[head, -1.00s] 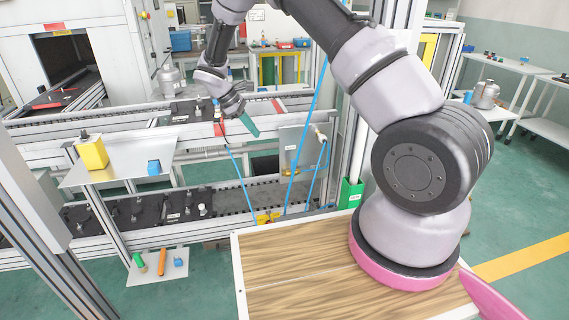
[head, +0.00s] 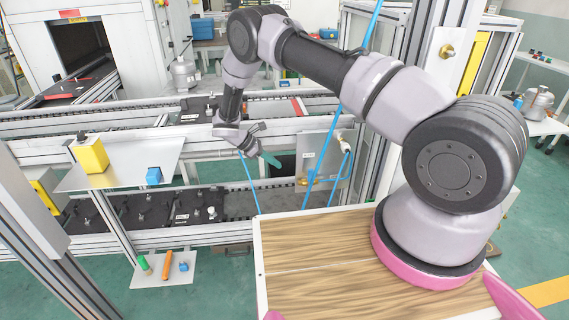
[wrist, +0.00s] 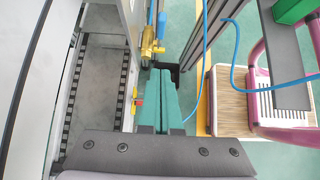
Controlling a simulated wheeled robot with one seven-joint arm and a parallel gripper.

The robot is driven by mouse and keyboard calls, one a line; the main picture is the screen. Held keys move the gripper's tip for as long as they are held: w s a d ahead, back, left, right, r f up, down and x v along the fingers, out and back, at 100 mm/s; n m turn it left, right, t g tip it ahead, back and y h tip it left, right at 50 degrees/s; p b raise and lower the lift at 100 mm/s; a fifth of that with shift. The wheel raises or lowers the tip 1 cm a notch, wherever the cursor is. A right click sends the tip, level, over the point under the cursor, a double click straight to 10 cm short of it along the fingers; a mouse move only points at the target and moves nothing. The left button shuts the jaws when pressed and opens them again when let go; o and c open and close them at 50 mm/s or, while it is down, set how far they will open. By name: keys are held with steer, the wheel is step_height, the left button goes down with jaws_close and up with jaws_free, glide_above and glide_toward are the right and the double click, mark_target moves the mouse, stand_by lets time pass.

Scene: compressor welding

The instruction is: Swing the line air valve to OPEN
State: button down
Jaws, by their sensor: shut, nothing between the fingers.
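A brass valve (wrist: 150,46) with a blue part that looks like its lever (wrist: 161,26) shows at the top centre of the wrist view. In the head view, a brass fitting (head: 304,181) sits low on a grey upright panel (head: 316,150) under the conveyor edge; its lever position is too small to read. My gripper (head: 278,162) has green fingers, just left of the panel. In the wrist view, my gripper's fingers (wrist: 162,72) are shut and empty, pointing toward the valve, apparently a little short of it.
Blue hoses (head: 322,160) hang around the panel. A white fitting (head: 345,136) sticks out at its right edge. A shelf (head: 125,168) with a yellow block (head: 89,153) stands left. Aluminium posts rise right of the panel. A wood-topped surface (head: 320,255) lies in front.

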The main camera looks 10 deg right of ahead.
glide_toward(308, 180)
step_height(308, 180, down, 4)
steer(key=d, duration=0.3)
steer(key=shift+w+r, duration=0.35)
steer(key=shift+d, duration=0.55)
